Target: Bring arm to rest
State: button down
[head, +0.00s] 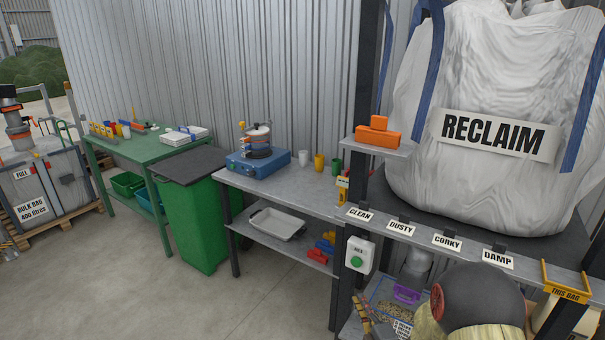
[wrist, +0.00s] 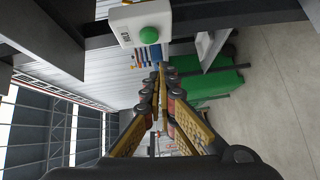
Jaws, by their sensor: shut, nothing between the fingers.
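My gripper (wrist: 160,72) points away from the wrist camera, its two yellow-and-dark fingers drawn together at the tips with nothing between them. In the head view, part of my arm, a dark rounded joint with a red cap, shows at the bottom right. Yellow and dark finger-like parts at the bottom edge there look like my gripper, partly cut off. A white box with a green button (head: 358,255) hangs on the dark post; it also shows at the top of the wrist view (wrist: 140,28), beside the fingers and apart from them.
The shelf rack holds a large RECLAIM bag (head: 470,95) above labelled positions. A blue tray (head: 383,290) stands low behind my arm. A grey bench (head: 315,190), a green bin (head: 190,215) and a green table (head: 130,150) line the wall. The floor (head: 245,300) at front left is clear.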

jog(key=s+d+f+m+g+h, duration=0.1)
jog(key=s+f+m+g, duration=0.15)
jog(key=f, duration=0.35)
jog(key=s+d+f+m+g+h, duration=0.1)
jog(key=s+f+m+g, duration=0.15)
jog(key=f, duration=0.25)
jog(key=s+d+f+m+g+h, duration=0.1)
jog(key=s+d+m+g, duration=0.2)
jog(key=s+m+g, duration=0.35)
jog(key=s+a+r+m, duration=0.2)
jog(key=s+r, duration=0.5)
jog(key=r, duration=0.4)
jog(key=s+a+r+m, duration=0.2)
jog(key=s+r, duration=0.5)
jog(key=r, duration=0.4)
jog(key=s+a+r+m, duration=0.3)
jog(key=s+r, duration=0.5)
jog(key=r, duration=0.4)
jog(key=shift+a, duration=0.3)
